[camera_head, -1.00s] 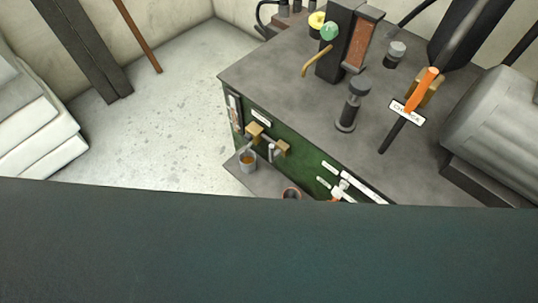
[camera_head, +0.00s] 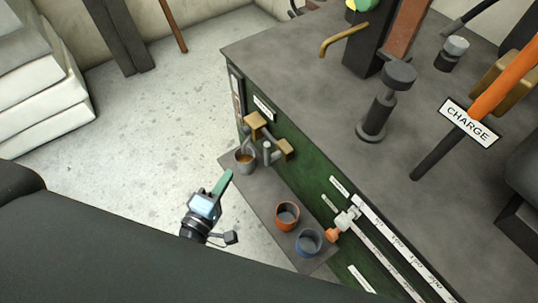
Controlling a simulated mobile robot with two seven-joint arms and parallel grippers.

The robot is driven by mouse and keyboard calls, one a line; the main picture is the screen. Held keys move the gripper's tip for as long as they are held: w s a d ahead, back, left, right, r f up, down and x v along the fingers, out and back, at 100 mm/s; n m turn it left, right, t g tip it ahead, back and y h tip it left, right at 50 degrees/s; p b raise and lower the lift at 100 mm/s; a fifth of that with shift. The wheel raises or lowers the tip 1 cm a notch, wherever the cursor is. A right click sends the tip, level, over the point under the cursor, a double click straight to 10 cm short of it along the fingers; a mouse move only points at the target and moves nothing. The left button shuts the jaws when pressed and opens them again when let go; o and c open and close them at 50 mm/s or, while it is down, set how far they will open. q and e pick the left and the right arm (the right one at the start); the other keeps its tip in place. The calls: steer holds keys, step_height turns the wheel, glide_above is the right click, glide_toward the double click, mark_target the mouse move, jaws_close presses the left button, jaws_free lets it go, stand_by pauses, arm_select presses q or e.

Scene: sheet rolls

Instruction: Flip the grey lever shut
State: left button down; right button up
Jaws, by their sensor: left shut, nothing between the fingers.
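A small grey lever (camera_head: 267,153) hangs at a brass tap fitting (camera_head: 257,122) on the green side of the machine. A grey cup (camera_head: 245,160) with brown liquid stands just below and left of it on a narrow shelf. My left gripper (camera_head: 226,180) is in front of the shelf, below and left of the lever, its green fingers shut and empty, pointing up toward the cup. It looks apart from the lever. My right gripper is out of view.
An orange cup (camera_head: 287,215) and a blue-rimmed cup (camera_head: 309,242) stand further along the shelf (camera_head: 265,195). A white valve with an orange knob (camera_head: 340,223) sticks out of the panel beside them. A lever labelled CHARGE (camera_head: 467,122) rises from the machine top.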

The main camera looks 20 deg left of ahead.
arm_select(q)
steer(key=shift+w+r+n+t+y, duration=0.2)
steer(key=shift+w+n+t+y, duration=0.1)
steer(key=shift+w+n, duration=0.5)
steer(key=shift+w, duration=0.15)
steer(key=w+d, duration=0.5)
steer(key=w, duration=0.2)
steer(key=shift+w, duration=0.4)
steer(key=shift+a, duration=0.1)
